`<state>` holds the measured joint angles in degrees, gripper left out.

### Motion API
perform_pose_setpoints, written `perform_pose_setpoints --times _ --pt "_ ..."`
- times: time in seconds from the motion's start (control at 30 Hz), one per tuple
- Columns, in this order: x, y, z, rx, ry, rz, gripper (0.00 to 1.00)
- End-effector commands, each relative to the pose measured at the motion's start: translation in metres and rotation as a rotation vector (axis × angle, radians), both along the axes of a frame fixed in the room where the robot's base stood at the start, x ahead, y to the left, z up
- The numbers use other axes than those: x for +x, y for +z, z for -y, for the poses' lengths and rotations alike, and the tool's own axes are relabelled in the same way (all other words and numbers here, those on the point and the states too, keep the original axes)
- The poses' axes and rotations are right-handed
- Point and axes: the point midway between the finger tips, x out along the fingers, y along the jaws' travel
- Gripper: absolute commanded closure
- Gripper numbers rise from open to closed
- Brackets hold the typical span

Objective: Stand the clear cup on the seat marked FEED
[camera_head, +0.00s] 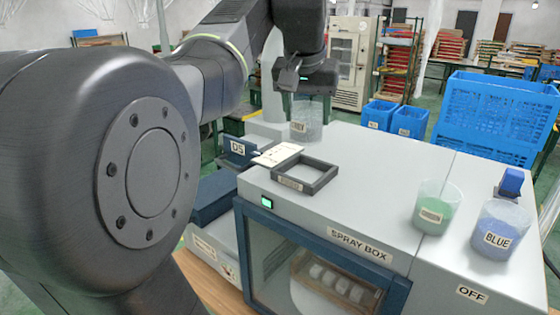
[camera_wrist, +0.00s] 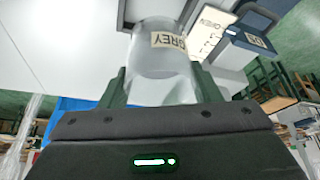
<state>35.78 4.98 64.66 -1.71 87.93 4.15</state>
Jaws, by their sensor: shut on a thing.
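The clear cup (camera_head: 305,122) is in my gripper (camera_head: 306,97), upright or nearly so, behind the square seat in the head view. In the wrist view the cup (camera_wrist: 158,72) sits between the two fingers, and its label reads GREY. It looks empty. I cannot tell whether its base touches the box top. A dark square frame seat (camera_head: 318,183) lies on the spray box top, in front of the cup. It has a small label on its front that is too small to read, so I cannot confirm FEED.
The spray box (camera_head: 370,185) has a wide clear top. A pale card (camera_head: 276,154) lies left of the seat, beside a labelled dark block (camera_head: 238,149).

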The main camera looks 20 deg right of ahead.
Motion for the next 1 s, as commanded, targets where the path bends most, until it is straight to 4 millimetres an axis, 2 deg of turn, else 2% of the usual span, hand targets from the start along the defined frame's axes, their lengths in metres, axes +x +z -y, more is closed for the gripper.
perform_pose_setpoints --times 0.1,0.37,0.6,1.0 --pt "-0.001 -0.022 -0.001 0.002 0.000 -0.002 0.69" --pt "0.000 -0.049 -0.001 0.001 0.001 -0.002 0.69" --pt "0.000 -0.082 -0.001 0.001 0.002 -0.001 0.69" --pt "0.000 -0.088 -0.001 -0.001 0.002 0.001 0.69"
